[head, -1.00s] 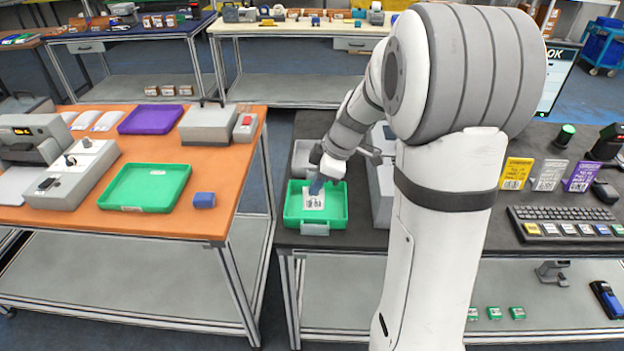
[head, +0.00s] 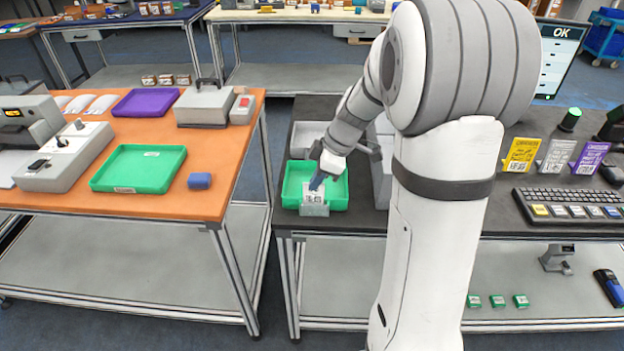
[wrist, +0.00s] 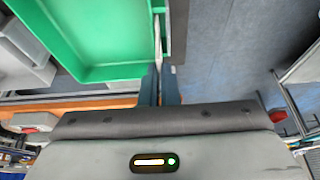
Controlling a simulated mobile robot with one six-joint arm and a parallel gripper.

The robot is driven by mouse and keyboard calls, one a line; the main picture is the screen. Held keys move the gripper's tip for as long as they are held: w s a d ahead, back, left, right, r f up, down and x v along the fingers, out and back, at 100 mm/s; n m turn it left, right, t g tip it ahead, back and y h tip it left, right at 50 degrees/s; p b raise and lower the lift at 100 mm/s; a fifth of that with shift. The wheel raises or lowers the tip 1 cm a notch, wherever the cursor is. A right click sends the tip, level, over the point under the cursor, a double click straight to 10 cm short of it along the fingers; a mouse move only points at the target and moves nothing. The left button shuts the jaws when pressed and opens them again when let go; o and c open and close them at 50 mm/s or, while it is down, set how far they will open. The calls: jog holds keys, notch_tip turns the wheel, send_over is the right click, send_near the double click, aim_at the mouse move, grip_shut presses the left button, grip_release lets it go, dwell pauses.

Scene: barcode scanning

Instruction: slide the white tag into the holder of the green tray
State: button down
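My gripper (head: 316,184) is above the front part of the green tray (head: 336,188) on the dark table. It is shut on the white tag (head: 314,196), a small card with dark print. The tag stands upright at the tray's front wall, just behind or in the grey holder (head: 314,210); its lower edge is hidden, so I cannot tell how deep it sits. In the wrist view, my two dark fingers (wrist: 161,72) pinch the tag (wrist: 157,35), seen edge-on beside the wall of the green tray (wrist: 105,73).
Grey boxes stand behind and right of the tray. Yellow, white and purple cards stand behind a keyboard (head: 570,207) at right.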

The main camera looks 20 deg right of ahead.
dwell(0.3)
jog(key=c, duration=1.6)
grip_release()
jog(key=shift+f, duration=0.1)
jog(key=w+v, duration=0.1)
jog(key=v, duration=0.6)
jog(key=shift+s+d+r+b, duration=0.2)
jog(key=shift+s+r+b, duration=0.15)
jog(key=shift+s, duration=0.2)
jog(key=s+a+m+h, duration=0.2)
jog(key=s+m, duration=0.5)
jog(key=s, duration=0.3)
jog(key=s+a+m+t+h, duration=0.1)
jog(key=s+a+m+h, duration=0.1)
jog(key=s+m, duration=0.5)
jog(key=s+f, duration=0.1)
jog(key=s, duration=0.2)
jog(key=shift+s+a, duration=0.25)
